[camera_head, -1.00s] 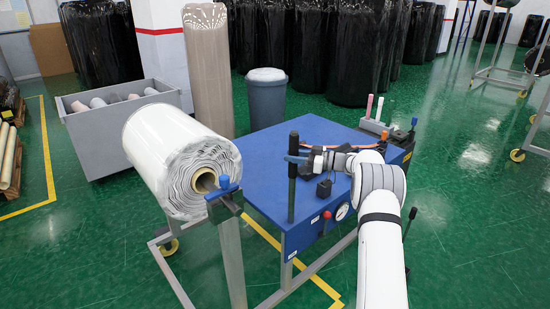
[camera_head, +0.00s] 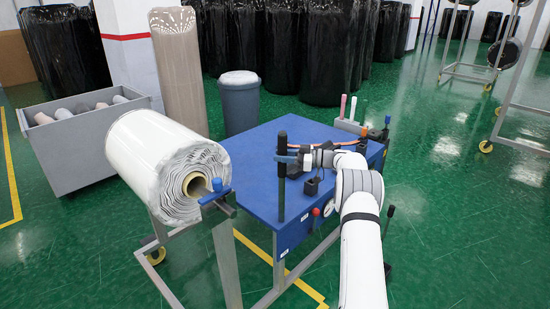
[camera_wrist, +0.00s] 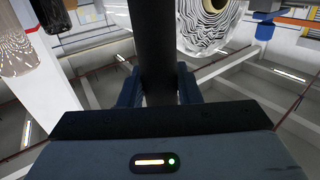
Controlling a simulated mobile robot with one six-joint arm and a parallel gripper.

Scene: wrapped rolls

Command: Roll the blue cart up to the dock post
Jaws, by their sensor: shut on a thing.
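The blue cart (camera_head: 245,165) has a flat blue top on grey legs and stands in the middle of the head view. A black upright handle (camera_head: 282,200) rises at its near edge. My gripper (camera_head: 287,158) is shut around this handle near its upper part. In the wrist view the handle (camera_wrist: 155,40) stands between the fingers of my gripper (camera_wrist: 158,88), and its lower part is hidden by the gripper body. I cannot tell for sure which upright is the dock post.
A large white wrapped roll (camera_head: 155,155) on a grey stand (camera_head: 227,260) is close on the left. Behind are a grey crate (camera_head: 75,155), a grey bin (camera_head: 239,105), a brown wrapped column (camera_head: 177,75) and black-wrapped rolls (camera_head: 307,55). Green floor (camera_head: 450,230) is open at right.

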